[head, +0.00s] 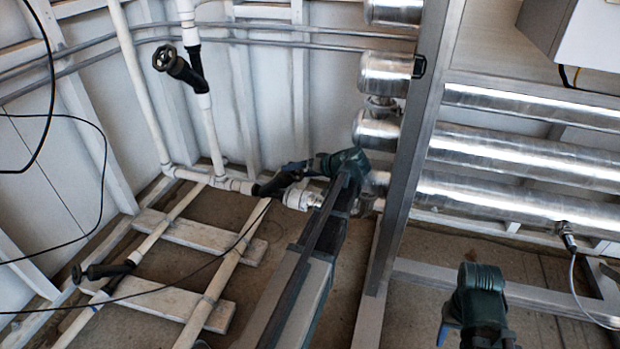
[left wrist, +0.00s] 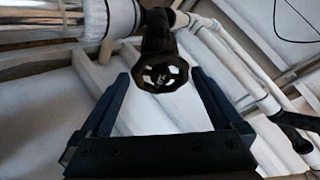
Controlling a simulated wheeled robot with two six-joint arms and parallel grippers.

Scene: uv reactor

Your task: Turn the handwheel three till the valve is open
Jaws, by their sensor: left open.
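A black handwheel (left wrist: 160,73) with a spoked face shows in the left wrist view on a dark valve body, which joins a white pipe. It is upper centre, between the lines of the two fingers. My left gripper (left wrist: 160,85) is open and empty, with one finger to each side of the wheel; contact cannot be made out. In the head view the same dark valve (head: 268,187) sits low on the white pipe, just left of my left gripper (head: 298,166). No number shows clearly on the wheel. My right arm's end (head: 478,295) is at bottom right, its jaws unclear.
Another black handwheel (head: 165,58) is high on the left pipe, and a dark valve (head: 105,270) is low at left. A grey steel post (head: 405,170) stands right of my left arm, with shiny metal cylinders (head: 520,150) behind. Thin black cables hang at left.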

